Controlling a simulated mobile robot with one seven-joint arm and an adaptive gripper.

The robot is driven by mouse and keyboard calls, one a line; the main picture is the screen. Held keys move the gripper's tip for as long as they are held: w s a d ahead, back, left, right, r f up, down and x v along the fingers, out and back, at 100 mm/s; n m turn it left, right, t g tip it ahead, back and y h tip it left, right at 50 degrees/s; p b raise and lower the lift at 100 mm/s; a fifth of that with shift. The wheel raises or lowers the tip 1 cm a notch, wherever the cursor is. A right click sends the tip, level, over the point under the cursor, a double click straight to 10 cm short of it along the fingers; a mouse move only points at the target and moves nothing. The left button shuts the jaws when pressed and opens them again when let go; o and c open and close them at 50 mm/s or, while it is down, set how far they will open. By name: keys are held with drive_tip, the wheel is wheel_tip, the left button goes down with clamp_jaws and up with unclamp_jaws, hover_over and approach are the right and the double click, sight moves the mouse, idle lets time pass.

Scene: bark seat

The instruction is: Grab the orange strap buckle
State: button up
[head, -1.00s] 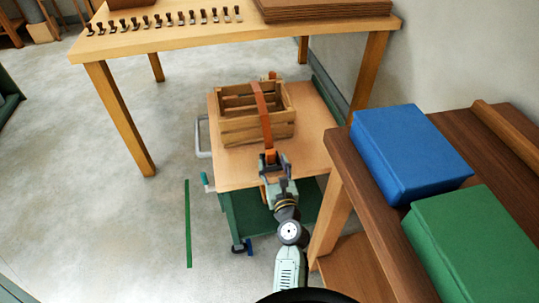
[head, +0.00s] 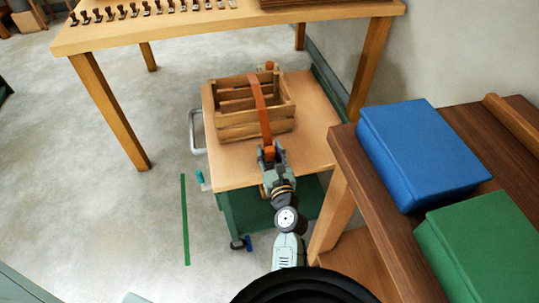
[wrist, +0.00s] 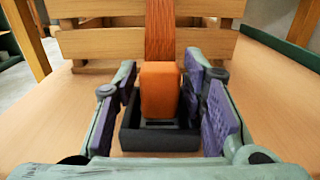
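The orange strap buckle (wrist: 160,92) is a small orange block at the lower end of the orange-brown strap (head: 260,105). In the wrist view it stands upright in a black holder (wrist: 160,138). In the head view my gripper (head: 269,155) is at the near end of the strap and partly covers the buckle (head: 270,150). The strap runs over the wooden crate (head: 240,131).
The crate stands on a cart with a light wooden top (head: 315,120). A dark wooden bench (head: 390,225) with a blue box (head: 420,155) and a green box (head: 475,245) is close on the right. A long table (head: 190,35) stands behind. Bare floor (head: 90,190) lies to the left.

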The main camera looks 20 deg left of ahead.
clamp_jaws()
drive_tip(key=shift+r, duration=0.1)
idle(0.4)
